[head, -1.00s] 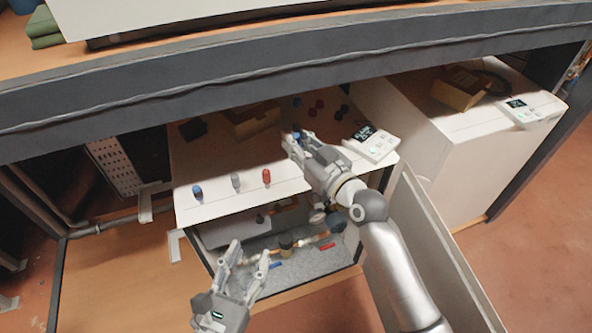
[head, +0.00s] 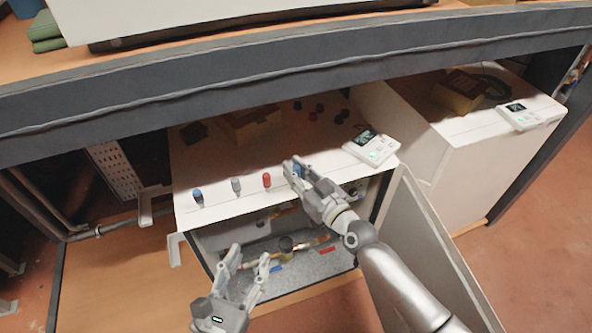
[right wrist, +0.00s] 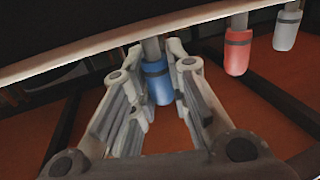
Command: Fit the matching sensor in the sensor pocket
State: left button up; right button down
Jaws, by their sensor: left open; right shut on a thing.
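My right gripper (head: 296,166) is shut on a blue sensor, just above the front part of the white unit's top (head: 215,165). In the right wrist view this blue sensor (right wrist: 157,82), with a dark band and grey stem, is between the fingers. A red sensor (head: 267,180), a grey sensor (head: 236,185) and another blue sensor (head: 197,195) stand in a row to its left along the front edge. My left gripper (head: 250,262) is open and empty in front of the unit's open compartment (head: 320,262). I cannot make out the sensor pocket.
A controller with a screen (head: 371,147) lies at the top's right edge. A cardboard box (head: 250,124) and several small dark and red pieces are at the back. The open door panel (head: 435,240) stands right of the compartment. A shelf edge (head: 250,85) overhangs the back.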

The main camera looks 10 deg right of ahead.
jog(key=c, duration=1.4)
grip_release()
jog(key=shift+f, duration=0.1)
jog(key=shift+r, duration=0.2)
jog(key=v, duration=1.2)
